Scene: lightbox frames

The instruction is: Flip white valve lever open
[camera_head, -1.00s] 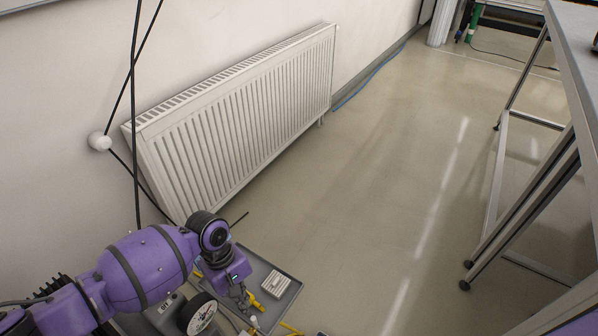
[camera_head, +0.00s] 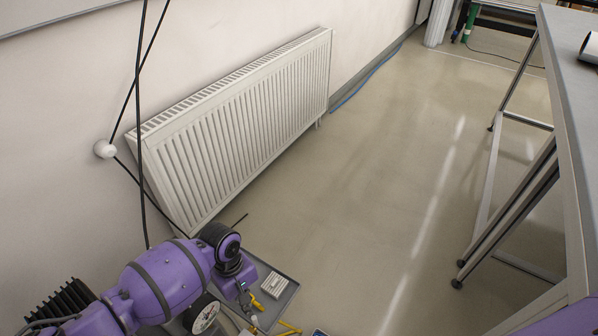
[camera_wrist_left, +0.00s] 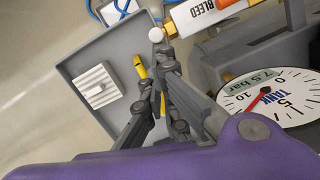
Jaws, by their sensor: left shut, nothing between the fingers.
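My left gripper (camera_head: 246,301) is small and low in the head view, over the grey tray's left side. In the left wrist view its fingers (camera_wrist_left: 158,52) are closed together and empty. A small white round piece (camera_wrist_left: 156,34) shows right at the fingertips; it may be the end of the white lever, and I cannot tell whether they touch. Beside it is a white cylinder marked BLEED (camera_wrist_left: 203,11) with brass-coloured fittings. The rest of the lever is not clearly seen. My right gripper is not in view.
A TANK pressure gauge (camera_wrist_left: 270,98) stands right of the fingers. The grey tray (camera_wrist_left: 82,60) holds a pale ribbed block (camera_wrist_left: 97,86) and a yellow-handled tool (camera_wrist_left: 139,66). A radiator (camera_head: 235,125) lines the wall. A table (camera_head: 575,110) stands at right; floor between is clear.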

